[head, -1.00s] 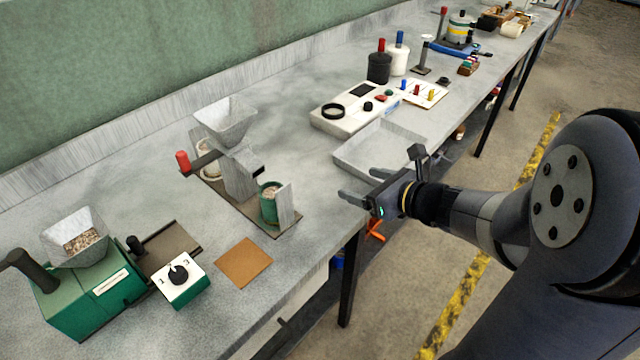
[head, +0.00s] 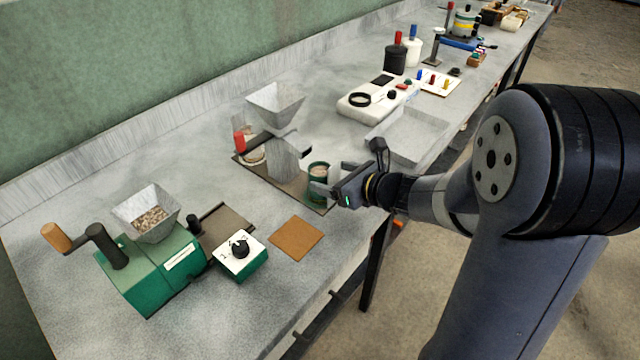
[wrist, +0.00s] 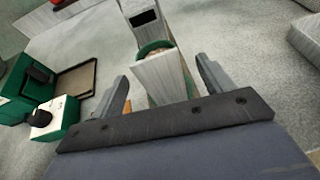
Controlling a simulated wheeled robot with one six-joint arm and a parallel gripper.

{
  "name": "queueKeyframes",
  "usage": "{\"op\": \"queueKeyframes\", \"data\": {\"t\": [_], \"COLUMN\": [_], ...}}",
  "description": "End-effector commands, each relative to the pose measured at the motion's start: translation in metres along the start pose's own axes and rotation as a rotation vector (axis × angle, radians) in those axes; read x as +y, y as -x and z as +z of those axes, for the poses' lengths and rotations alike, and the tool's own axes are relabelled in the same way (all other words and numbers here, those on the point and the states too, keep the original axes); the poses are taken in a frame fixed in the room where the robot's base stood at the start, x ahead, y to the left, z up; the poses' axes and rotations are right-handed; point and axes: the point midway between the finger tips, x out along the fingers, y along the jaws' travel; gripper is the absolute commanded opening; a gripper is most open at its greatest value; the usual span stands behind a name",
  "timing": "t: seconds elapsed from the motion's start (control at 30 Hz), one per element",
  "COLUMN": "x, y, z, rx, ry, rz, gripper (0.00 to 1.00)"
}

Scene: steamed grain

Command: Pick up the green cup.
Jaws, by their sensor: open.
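The green cup (head: 317,193) stands upright on a dark base plate (head: 275,187) below a grey dispenser with a funnel. Pale grain shows inside its rim. In the wrist view, the cup's green rim (wrist: 154,47) shows behind a flat grey upright plate (wrist: 163,80) on its near side. My gripper (head: 326,179) is open at the cup's right side. In the wrist view, its two fingers lie left and right of the grey plate, with a gap on each side. The head view shows one finger overlapping the cup, hiding part of it; contact cannot be told.
The grey dispenser (head: 284,160) rises just behind the cup. A green grinder (head: 160,265), a dial box (head: 240,255) and a brown pad (head: 296,238) lie on the left and front.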

Motion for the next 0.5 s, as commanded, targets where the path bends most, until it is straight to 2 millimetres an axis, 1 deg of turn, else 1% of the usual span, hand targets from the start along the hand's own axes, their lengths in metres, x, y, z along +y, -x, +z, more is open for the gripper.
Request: {"op": "queueKeyframes", "data": {"t": [0.2, 0.3, 0.5], "x": [0.003, 0.002, 0.002], "y": [-0.032, -0.042, -0.046], "z": [0.000, 0.000, 0.000], "rx": [0.002, 0.001, 0.001], "ry": [-0.001, -0.001, -0.001], "rz": [0.003, 0.002, 0.001], "gripper": [0.76, 0.76, 0.76]}}
